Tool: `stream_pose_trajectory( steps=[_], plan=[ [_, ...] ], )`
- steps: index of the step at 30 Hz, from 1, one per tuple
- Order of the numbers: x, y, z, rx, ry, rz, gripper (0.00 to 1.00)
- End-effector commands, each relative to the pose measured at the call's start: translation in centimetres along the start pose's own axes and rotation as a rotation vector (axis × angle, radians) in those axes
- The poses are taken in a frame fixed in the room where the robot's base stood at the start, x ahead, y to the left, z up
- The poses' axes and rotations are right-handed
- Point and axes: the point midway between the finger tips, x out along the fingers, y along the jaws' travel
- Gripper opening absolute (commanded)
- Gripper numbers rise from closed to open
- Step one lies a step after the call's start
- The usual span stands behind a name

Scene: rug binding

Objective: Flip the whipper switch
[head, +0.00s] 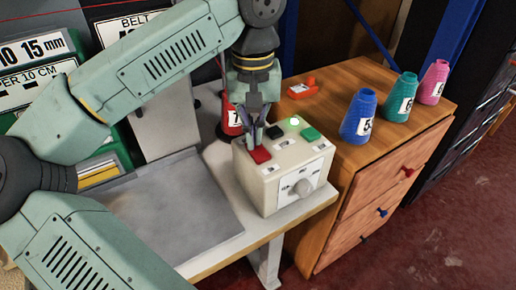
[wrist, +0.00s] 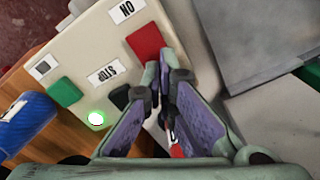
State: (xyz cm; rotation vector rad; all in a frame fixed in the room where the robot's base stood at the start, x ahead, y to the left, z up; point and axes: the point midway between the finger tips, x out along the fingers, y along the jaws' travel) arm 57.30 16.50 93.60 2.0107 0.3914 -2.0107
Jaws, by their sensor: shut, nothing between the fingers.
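A cream control box (head: 262,187) stands at the table's right corner. Its top carries a red switch (head: 261,155), a black switch (head: 275,132) and a green switch (head: 310,133); no label that I can read says whipper. In the wrist view, an ON label lies beside the red switch (wrist: 146,41) and a STOP label beside the black switch (wrist: 119,97). My gripper (head: 253,141) is shut and empty, pointing down at the red switch's back edge. In the wrist view, the fingertips (wrist: 164,72) lie close to that switch; I cannot tell whether they touch it.
A lit green lamp (head: 295,121) and a front knob (head: 300,188) are on the box. A red spool (head: 231,121) stands close behind my gripper. Blue (head: 359,117), teal (head: 401,98) and pink (head: 433,82) spools stand on the wooden cabinet (head: 343,82). A grey plate (head: 165,215) lies left.

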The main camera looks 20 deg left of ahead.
Motion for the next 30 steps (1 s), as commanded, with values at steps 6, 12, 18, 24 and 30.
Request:
stream_pose_trajectory(
  steps=[6, 12, 18, 24, 30],
  plan=[
    [0.4, 0.0, 0.0, 0.0, 0.0, 0.0, 0.0],
    [0.7, 0.0, 0.0, 0.0, 0.0, 0.0, 0.0],
    [0.9, 0.0, 0.0, 0.0, -0.001, 0.0, 0.0],
    [0.3, 0.0, 0.0, 0.001, -0.001, 0.0, 0.0],
    [-1.4, 0.0, 0.0, 0.0, -0.001, 0.0, 0.0]
  ],
)
